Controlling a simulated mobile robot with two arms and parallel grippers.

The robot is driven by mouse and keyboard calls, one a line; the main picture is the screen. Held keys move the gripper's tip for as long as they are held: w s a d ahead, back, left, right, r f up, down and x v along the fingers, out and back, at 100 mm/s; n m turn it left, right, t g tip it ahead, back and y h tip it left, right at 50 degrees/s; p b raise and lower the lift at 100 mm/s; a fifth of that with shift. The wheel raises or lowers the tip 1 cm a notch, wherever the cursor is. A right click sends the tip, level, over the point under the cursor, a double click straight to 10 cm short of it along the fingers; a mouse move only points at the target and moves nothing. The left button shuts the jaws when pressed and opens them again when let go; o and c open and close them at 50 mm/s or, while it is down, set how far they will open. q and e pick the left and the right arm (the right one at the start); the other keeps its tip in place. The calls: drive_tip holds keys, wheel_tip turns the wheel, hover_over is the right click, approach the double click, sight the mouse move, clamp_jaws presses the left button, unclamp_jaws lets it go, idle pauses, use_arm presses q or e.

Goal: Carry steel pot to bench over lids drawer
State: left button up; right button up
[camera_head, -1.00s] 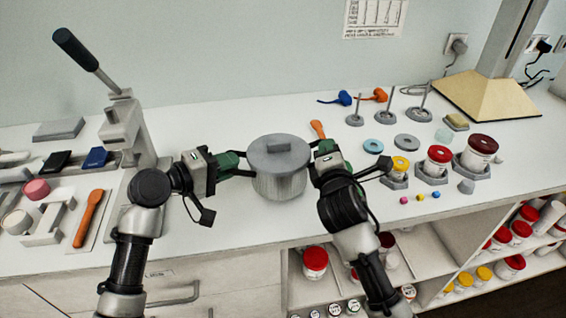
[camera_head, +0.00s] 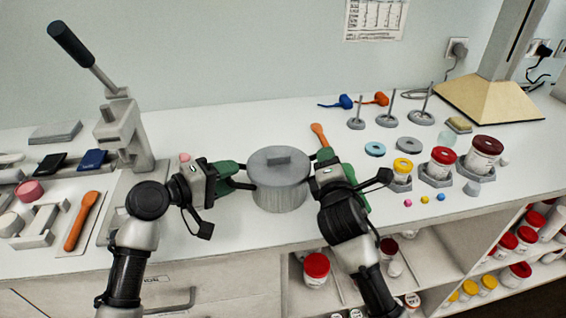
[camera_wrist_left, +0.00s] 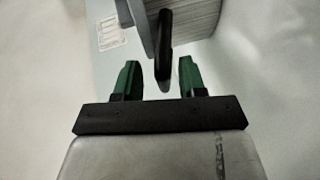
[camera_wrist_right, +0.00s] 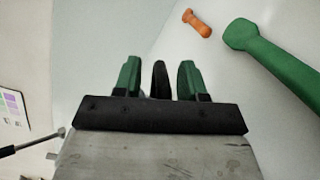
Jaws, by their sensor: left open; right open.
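The lidded grey steel pot (camera_head: 280,183) stands upright on the white bench (camera_head: 245,226), between my two grippers. My left gripper (camera_head: 234,175) is open at the pot's left side. In the left wrist view a black handle (camera_wrist_left: 164,45) reaches between its spread fingers. My right gripper (camera_head: 322,163) is open at the pot's right side. In the right wrist view a black handle (camera_wrist_right: 158,78) shows between its fingers. A drawer front (camera_head: 225,295) with a bar handle is below the bench at lower left; my left arm partly covers it, and its label is too small to read.
A lever press (camera_head: 122,135) stands left. A green tool (camera_wrist_right: 268,50) lies beside my right gripper, with an orange-handled tool (camera_head: 319,134) behind. Jars (camera_head: 441,162) and ring stands (camera_head: 423,115) fill the right. Open shelves (camera_head: 425,262) are below right. Bench front of the pot is clear.

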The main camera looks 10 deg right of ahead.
use_arm(q)
drive_tip(key=v, duration=0.7)
drive_tip(key=shift+s+a, duration=0.1)
drive_tip(key=shift+a, duration=0.1)
drive_tip(key=shift+s+a, duration=0.1)
drive_tip(key=shift+a, duration=0.05)
use_arm(e)
drive_tip(key=shift+s+a, duration=0.1)
drive_tip(key=shift+s, duration=0.05)
use_arm(q)
drive_tip(key=shift+r, duration=0.1)
use_arm(e)
drive_tip(key=s, duration=0.4)
drive_tip(key=s+a, duration=0.1)
drive_tip(key=s, duration=0.2)
drive_tip(key=s+a, duration=0.1)
drive_tip(key=s, duration=0.3)
drive_tip(key=shift+s, duration=0.3)
